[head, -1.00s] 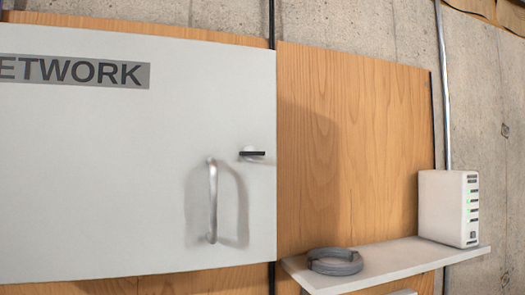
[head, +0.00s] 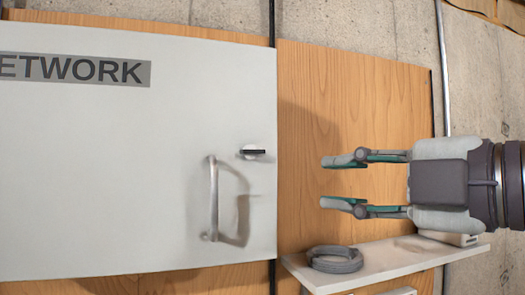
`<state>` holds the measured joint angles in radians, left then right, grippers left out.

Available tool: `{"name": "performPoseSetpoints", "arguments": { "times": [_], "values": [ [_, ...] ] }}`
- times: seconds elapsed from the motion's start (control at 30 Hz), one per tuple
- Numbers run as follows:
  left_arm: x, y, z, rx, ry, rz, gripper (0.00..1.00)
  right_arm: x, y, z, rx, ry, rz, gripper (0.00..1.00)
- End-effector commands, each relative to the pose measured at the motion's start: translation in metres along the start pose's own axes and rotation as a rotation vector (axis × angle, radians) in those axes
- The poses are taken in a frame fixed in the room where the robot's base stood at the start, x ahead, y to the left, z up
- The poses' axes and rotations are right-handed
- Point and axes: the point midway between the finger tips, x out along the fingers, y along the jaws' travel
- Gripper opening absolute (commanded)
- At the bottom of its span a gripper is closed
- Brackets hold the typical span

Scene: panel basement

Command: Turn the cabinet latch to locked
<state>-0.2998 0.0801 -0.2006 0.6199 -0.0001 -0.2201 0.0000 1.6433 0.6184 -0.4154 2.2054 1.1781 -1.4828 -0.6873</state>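The cabinet latch (head: 253,152) is a small dark bar on a pale round base, near the right edge of the white cabinet door (head: 110,180). Its bar lies about horizontal. A metal pull handle (head: 213,198) stands upright below and left of it. My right gripper (head: 328,182) has come in from the right, its two fingers spread apart and pointing left, with nothing between them. It is right of the latch and a little lower in the picture, apart from it, in front of the wooden panel. My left gripper is not in view.
A white shelf (head: 385,264) below my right gripper holds a grey coiled ring (head: 335,260). A white box (head: 449,238) on the shelf is mostly hidden behind my gripper. A metal conduit (head: 443,75) runs up the wall. The space before the latch is clear.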

Motion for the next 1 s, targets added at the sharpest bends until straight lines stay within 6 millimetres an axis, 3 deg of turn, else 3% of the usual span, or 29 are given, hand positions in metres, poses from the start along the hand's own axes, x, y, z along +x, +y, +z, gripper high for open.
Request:
{"name": "performPoseSetpoints", "arguments": {
  "times": [0.03,0.13,0.3,0.47,0.8,1.0],
  "values": [
    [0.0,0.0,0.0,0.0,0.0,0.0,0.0,-0.012,0.013,-0.009,-0.046,0.004,0.021,0.31],
    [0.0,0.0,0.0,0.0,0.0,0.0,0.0,-0.026,0.026,-0.022,-0.098,0.015,0.036,0.31],
    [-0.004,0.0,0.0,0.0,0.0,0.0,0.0,-0.025,0.033,-0.028,-0.121,0.022,0.041,0.31],
    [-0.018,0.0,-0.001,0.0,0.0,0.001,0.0,0.001,0.035,-0.029,-0.118,0.023,0.037,0.31],
    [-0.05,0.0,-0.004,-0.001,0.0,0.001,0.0,0.072,0.039,-0.03,-0.116,0.022,0.039,0.31],
    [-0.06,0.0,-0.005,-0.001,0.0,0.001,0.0,0.098,0.038,-0.03,-0.116,0.02,0.041,0.31]
  ]
}}
